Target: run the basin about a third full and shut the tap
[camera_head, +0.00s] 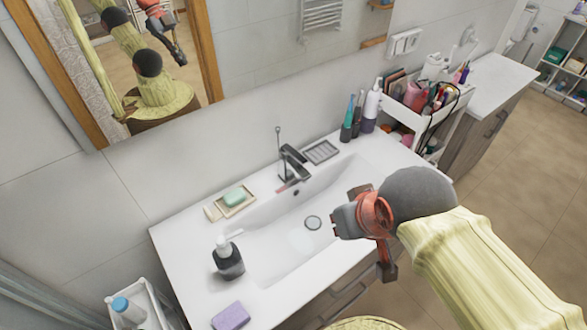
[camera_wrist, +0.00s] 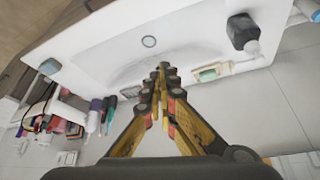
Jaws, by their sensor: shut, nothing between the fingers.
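The white rectangular basin (camera_head: 268,262) is set into the counter, with a round drain (camera_head: 313,222) in its floor. I cannot make out any water in it or a stream from the spout. The dark metal tap (camera_head: 292,160) stands at the basin's back edge, with a thin upright rod on it. My gripper (camera_head: 336,222) is over the right part of the basin in the head view, apart from the tap. In the wrist view its fingers (camera_wrist: 162,72) are together and empty, pointing toward the basin (camera_wrist: 105,52); the tap cannot be made out there.
Soap in a dish (camera_head: 235,198) lies left of the tap, and a dark tray (camera_head: 321,152) right of it. A black pump bottle (camera_head: 228,260) and a purple sponge (camera_head: 230,316) are on the left counter. Tubes (camera_head: 350,118) and a cosmetics cart (camera_head: 405,112) stand at the right.

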